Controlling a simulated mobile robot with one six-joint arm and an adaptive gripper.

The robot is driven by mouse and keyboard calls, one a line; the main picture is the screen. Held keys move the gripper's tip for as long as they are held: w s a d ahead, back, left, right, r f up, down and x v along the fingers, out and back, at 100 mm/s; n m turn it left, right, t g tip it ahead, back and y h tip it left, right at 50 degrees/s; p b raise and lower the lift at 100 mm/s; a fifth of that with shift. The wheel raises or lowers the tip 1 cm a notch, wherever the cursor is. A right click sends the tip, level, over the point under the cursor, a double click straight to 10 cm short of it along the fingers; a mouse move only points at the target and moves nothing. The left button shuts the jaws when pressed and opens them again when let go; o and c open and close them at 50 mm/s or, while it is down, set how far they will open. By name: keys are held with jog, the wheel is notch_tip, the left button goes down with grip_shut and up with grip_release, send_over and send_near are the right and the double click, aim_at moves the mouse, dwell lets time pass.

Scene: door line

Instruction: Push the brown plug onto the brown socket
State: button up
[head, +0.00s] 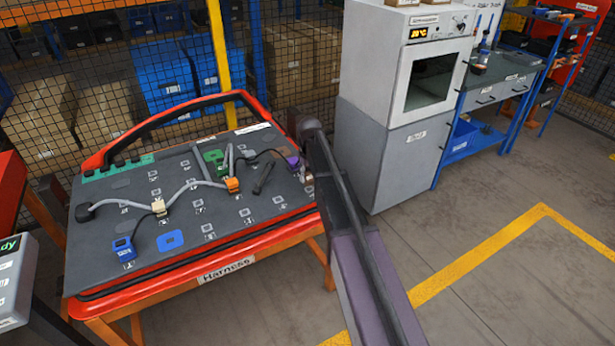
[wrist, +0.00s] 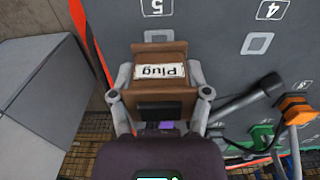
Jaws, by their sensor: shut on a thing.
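The brown plug (wrist: 160,73), marked "Plug", is between the two fingers of my gripper (wrist: 160,80) in the wrist view, and the fingers are shut on its sides. A brown edge (wrist: 158,47) shows just beyond the label, against the grey board; I cannot tell whether it is the brown socket or part of the plug. Whether plug and socket touch is hidden. In the head view my arm covers the board's right end and most of my gripper. A small brown patch (head: 307,175) shows beside the arm there.
The grey harness board (head: 190,235) has a red rim. It carries a purple plug (head: 293,163), an orange plug (head: 232,185), a green plug (head: 214,157), a blue plug (head: 123,250), a cream clip (head: 159,207) and a dark rod (head: 263,178). A grey oven cabinet (head: 385,150) stands to the right.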

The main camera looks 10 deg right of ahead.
jog(key=shift+r+p, duration=1.8)
jog(key=shift+r, duration=0.2)
jog(key=shift+w+a, duration=0.2)
jog(key=shift+w, duration=0.55)
jog(key=shift+w+a, duration=0.3)
jog(key=shift+w, duration=0.6)
jog(key=shift+w+a, duration=0.25)
jog(key=shift+w, duration=0.65)
jog(key=shift+w, duration=0.15)
jog(key=shift+w+a, duration=0.25)
jog(key=shift+w, duration=0.5)
jog(key=shift+w+a, duration=0.2)
jog(key=shift+w, duration=0.5)
jog(key=shift+w+a, duration=0.25)
jog(key=shift+w, duration=0.5)
jog(key=shift+w+a, duration=0.25)
jog(key=shift+w, duration=0.6)
jog(key=shift+w+a, duration=0.25)
jog(key=shift+w, duration=0.55)
jog(key=shift+w+a, duration=0.25)
jog(key=shift+w, duration=0.6)
